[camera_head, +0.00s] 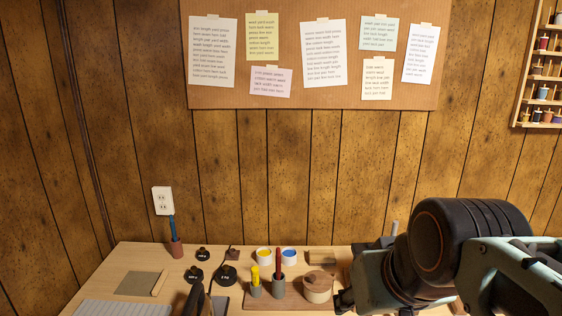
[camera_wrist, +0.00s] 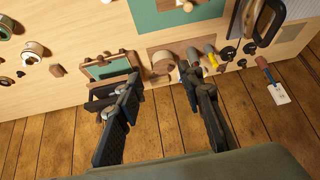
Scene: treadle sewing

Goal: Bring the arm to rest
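My arm (camera_head: 465,255) reaches in from the lower right in the head view, over the right part of the wooden table. In the wrist view my gripper (camera_wrist: 163,72) has its two dark fingers spread well apart, with nothing held between them. The fingers point toward the tabletop (camera_wrist: 95,28). A small round wooden pot (camera_wrist: 162,62) shows beyond the gap between them; I cannot tell how far off it is. The fingers are not clear in the head view.
The table (camera_head: 135,262) carries a wooden tray (camera_head: 290,300) with upright tools, yellow (camera_head: 263,257) and blue (camera_head: 288,256) pots, and several black weights (camera_head: 193,274). Behind stands a panelled wall (camera_head: 270,180) with a corkboard (camera_head: 275,60). A spool rack (camera_head: 541,75) hangs right.

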